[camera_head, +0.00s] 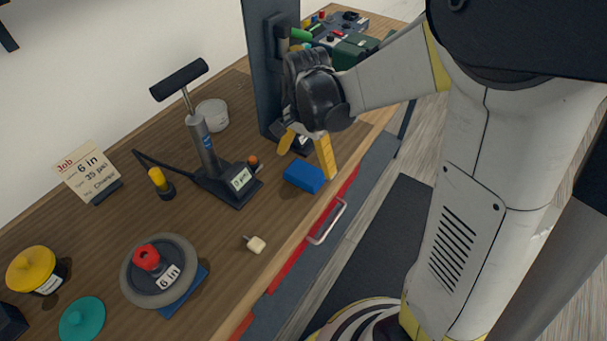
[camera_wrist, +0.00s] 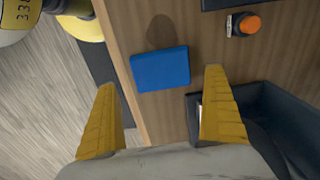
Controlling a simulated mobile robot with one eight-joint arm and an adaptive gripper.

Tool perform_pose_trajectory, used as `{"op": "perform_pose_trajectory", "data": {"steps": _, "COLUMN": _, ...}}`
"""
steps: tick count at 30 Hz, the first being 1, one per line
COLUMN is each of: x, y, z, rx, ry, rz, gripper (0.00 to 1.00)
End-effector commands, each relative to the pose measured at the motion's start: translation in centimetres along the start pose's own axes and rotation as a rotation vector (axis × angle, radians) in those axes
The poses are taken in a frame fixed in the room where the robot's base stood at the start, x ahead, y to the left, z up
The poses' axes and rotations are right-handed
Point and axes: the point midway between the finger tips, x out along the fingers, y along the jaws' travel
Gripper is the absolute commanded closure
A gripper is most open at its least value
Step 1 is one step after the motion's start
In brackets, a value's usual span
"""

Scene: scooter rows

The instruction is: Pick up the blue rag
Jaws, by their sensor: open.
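The blue rag (camera_head: 305,177) is a folded block on the wooden workbench, close to its front edge. It also shows in the wrist view (camera_wrist: 160,69), lying flat, ahead of and roughly between the two fingers. My gripper (camera_head: 305,158) has yellow fingers and is open and empty. In the head view it is just behind and above the rag. In the wrist view the fingers of my gripper (camera_wrist: 163,105) are wide apart, and no contact with the rag shows.
A black pump (camera_head: 230,182) with a label stands left of the rag. A dark upright post (camera_head: 268,65) rises behind my gripper. A small cream-tipped part (camera_head: 256,244) and a wheel (camera_head: 159,270) lie nearer on the workbench (camera_head: 215,265). A red drawer with a handle (camera_head: 327,222) is below the front edge.

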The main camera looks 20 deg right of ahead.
Motion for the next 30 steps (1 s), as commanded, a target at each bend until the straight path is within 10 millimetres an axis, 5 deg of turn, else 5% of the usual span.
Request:
{"op": "perform_pose_trajectory", "data": {"steps": 10, "x": 4.9, "y": -0.3, "z": 0.1, "rx": -0.001, "ry": 0.0, "rz": -0.001, "gripper": 0.0}}
{"op": "perform_pose_trajectory", "data": {"steps": 17, "x": 5.0, "y": -0.3, "z": 0.1, "rx": -0.001, "ry": 0.0, "rz": -0.001, "gripper": 0.0}}
{"op": "perform_pose_trajectory", "data": {"steps": 21, "x": 5.0, "y": -0.3, "z": 0.1, "rx": -0.001, "ry": 0.0, "rz": -0.001, "gripper": 0.37}}
{"op": "perform_pose_trajectory", "data": {"steps": 30, "x": 5.0, "y": -0.3, "z": 0.1, "rx": -0.001, "ry": 0.0, "rz": -0.001, "gripper": 0.39}}
